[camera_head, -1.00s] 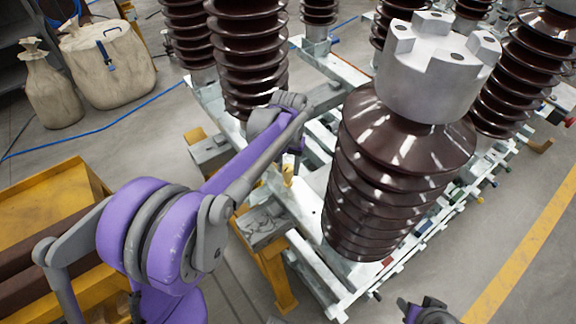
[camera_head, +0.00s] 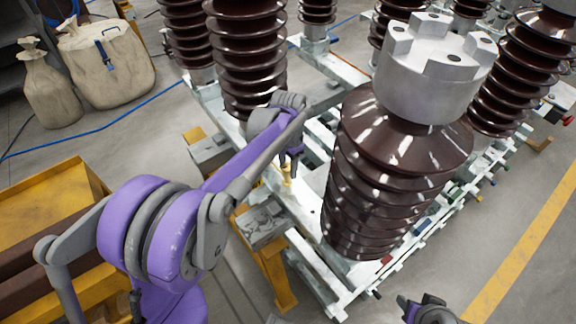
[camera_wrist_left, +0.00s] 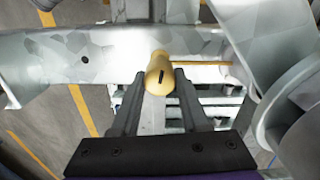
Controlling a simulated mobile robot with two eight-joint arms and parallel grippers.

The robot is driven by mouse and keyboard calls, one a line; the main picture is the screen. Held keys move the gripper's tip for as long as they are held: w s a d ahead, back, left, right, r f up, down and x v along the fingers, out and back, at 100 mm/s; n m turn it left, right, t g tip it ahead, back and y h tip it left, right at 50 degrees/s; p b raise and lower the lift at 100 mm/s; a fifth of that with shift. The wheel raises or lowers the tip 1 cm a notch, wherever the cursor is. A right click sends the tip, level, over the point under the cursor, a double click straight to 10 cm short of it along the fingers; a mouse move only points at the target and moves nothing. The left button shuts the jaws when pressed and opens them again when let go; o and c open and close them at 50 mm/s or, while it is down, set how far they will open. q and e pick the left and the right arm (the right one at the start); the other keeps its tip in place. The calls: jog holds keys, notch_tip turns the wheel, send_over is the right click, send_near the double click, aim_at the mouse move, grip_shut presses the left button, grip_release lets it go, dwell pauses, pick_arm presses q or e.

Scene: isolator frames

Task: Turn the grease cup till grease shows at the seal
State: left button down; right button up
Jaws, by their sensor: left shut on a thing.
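The brass-yellow grease cup (camera_wrist_left: 157,82), with a dark mark on its upper face, stands at a pale metal beam in the left wrist view. It is a small yellow spot in the head view (camera_head: 287,175). My left gripper (camera_wrist_left: 155,98) has one finger on each side of the cup and is shut on it. In the head view the left gripper (camera_head: 291,163) is small and partly hidden by its own arm. I cannot make out the seal or any grease. My right gripper (camera_head: 428,311) shows only partly at the bottom edge, its fingers unclear.
A large brown ribbed insulator (camera_head: 400,150) with a grey metal cap stands just right of my left gripper. More insulators stand behind on the pale metal frame (camera_head: 310,265). A yellow stand (camera_head: 275,275) is below my arm. Sacks (camera_head: 105,65) and a blue hose lie on the floor at left.

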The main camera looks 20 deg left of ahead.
aim_at(288, 166)
dwell(0.3)
pick_arm(q)
jog(key=shift+c, duration=2)
grip_release()
notch_tip(288, 166, up, 11)
jog(key=p, duration=0.1)
jog(key=s+d+f+n+t+p, duration=0.1)
jog(key=s+d+n+t+p, duration=0.1)
jog(key=s, duration=0.9)
jog(key=s+d+f+n+t+p, duration=0.2)
jog(key=s+n+t+p, duration=0.1)
jog(key=s, duration=0.8)
jog(key=shift+s, duration=0.15)
